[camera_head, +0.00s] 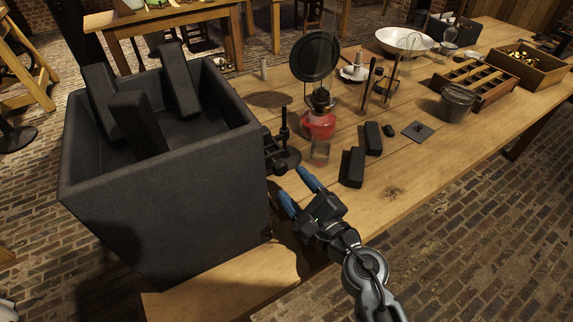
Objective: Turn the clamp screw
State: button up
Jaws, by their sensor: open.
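Part of the clamp is lost in shadow against the jar.
A red oil lamp (319,124) with a round dark reflector (314,56) stands just right of the clamp. Black blocks (352,167) lie near it. The wooden table (400,195) is bare toward the front right.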

aim_at(283, 172)
jog(key=x, duration=0.6)
jog(key=shift+w+a, duration=0.2)
jog(key=shift+a, duration=0.05)
jog(key=shift+c, duration=0.2)
jog(key=c, duration=1)
